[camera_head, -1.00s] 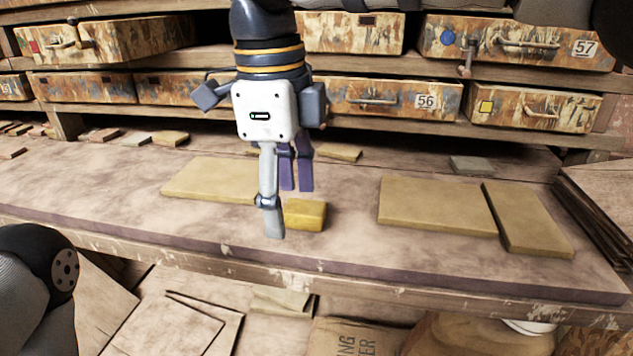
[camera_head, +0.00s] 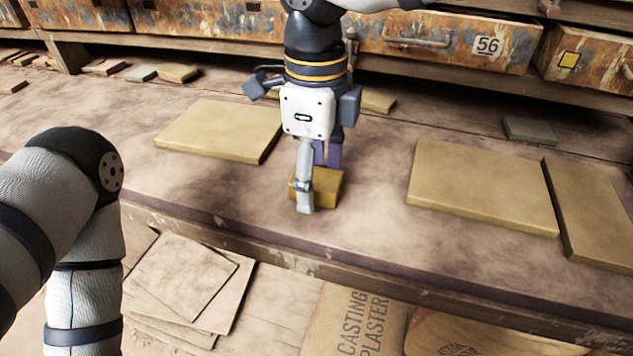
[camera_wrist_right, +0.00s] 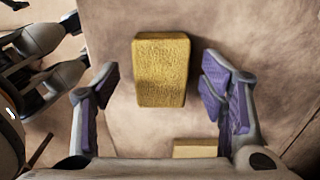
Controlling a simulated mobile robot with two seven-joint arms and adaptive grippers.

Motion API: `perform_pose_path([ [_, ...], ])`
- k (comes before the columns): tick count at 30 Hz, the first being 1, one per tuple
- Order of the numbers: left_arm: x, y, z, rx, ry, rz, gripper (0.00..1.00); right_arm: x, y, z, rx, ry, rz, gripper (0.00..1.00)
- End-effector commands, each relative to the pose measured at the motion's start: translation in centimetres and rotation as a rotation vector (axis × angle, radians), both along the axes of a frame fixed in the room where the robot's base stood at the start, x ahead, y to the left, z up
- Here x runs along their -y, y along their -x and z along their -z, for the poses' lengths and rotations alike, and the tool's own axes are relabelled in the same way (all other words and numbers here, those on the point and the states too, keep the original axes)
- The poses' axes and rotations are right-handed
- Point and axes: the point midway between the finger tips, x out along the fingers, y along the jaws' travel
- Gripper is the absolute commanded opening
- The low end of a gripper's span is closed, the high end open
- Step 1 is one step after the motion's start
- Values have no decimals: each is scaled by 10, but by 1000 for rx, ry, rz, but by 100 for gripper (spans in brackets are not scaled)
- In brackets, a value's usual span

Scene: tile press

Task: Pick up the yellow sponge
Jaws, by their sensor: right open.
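The yellow sponge (camera_head: 328,188) lies on the bench near its front edge, partly hidden behind a finger of my right gripper. My right gripper (camera_head: 317,178) points down with its fingers around the sponge. In the right wrist view the sponge (camera_wrist_right: 162,70) sits between the open fingers of my right gripper (camera_wrist_right: 162,88), with a gap on each side. My left arm (camera_head: 85,230) comes in at the left of the head view, its gripper out of frame there. Grey parts at the left of the right wrist view look like my left gripper (camera_wrist_right: 40,60); its opening is unclear.
A flat yellowish tile (camera_head: 220,130) lies left of the sponge. Two more tiles (camera_head: 482,187) (camera_head: 595,213) lie to the right. A small grey tile (camera_head: 530,130) lies further back. Drawers (camera_head: 440,38) line the back. Boards (camera_head: 185,285) and a plaster bag (camera_head: 355,320) are below the bench.

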Motion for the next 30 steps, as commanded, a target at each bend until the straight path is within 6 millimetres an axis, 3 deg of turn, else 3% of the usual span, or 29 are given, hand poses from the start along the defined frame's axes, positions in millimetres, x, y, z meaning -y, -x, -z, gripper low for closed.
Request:
perform_pose_path([
  [8, 0, -1, 0, 2, 0, 0, 78, 0, 0, 8, 3, -1, 2, 65],
  [14, 0, -1, 0, 2, 0, 0, 78, 0, 0, 8, 3, -1, 1, 24],
  [15, 0, -1, 0, 2, 0, 0, 78, 0, 0, 8, 3, -1, 1, 22],
  [25, 0, -1, 0, 2, 0, 0, 78, 0, 0, 5, 4, -2, 1, 18],
  [30, 0, -3, -3, 12, 0, 0, 78, -4, 5, -32, 7, -2, -3, 18],
])
